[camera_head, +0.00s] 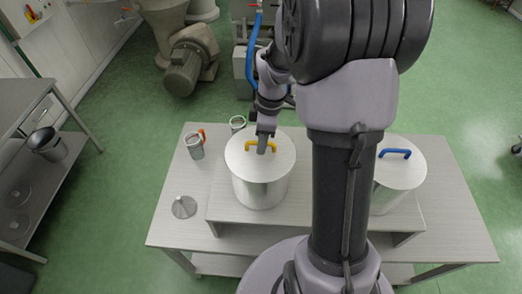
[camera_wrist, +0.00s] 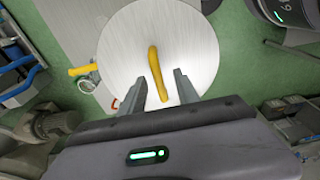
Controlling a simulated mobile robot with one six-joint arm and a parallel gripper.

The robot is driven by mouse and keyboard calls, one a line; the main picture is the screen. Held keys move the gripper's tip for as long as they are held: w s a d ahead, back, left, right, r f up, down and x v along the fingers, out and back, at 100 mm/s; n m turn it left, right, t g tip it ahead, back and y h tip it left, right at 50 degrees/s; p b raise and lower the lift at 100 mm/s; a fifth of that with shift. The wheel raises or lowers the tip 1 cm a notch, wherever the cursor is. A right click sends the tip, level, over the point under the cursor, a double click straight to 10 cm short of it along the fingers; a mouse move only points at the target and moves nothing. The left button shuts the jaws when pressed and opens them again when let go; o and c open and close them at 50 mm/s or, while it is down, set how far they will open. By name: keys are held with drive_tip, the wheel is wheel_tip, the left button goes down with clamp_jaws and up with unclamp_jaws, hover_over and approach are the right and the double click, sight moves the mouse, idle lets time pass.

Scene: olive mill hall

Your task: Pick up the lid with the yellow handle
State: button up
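The lid (camera_head: 243,160) is a round metal disc with a yellow handle (camera_head: 252,143). It sits on a metal pot (camera_head: 262,190) on the raised shelf of the table. In the wrist view the lid (camera_wrist: 205,45) fills the middle, and its yellow handle (camera_wrist: 155,70) runs toward me. My gripper (camera_wrist: 157,84) is open, with one finger on each side of the handle's near part and a gap on both sides. In the head view my gripper (camera_head: 266,145) is over the lid, partly covering the handle. I cannot tell its exact height.
A second pot with a blue-handled lid (camera_head: 401,168) stands to the right, partly hidden by my arm. A metal jug with an orange handle (camera_head: 195,147), another metal vessel (camera_head: 237,123) and a metal funnel (camera_head: 184,207) stand left of and behind the pot. A side table (camera_head: 20,95) is at far left.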

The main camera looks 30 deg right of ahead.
drive_tip(key=shift+w+f, duration=0.1)
drive_tip(key=shift+f, duration=0.65)
drive_tip(key=shift+w+a+f, duration=0.2)
drive_tip(key=shift+w+f, duration=0.05)
drive_tip(key=shift+f, duration=0.05)
drive_tip(key=shift+s, duration=0.15)
drive_tip(key=c, duration=0.3)
clamp_jaws()
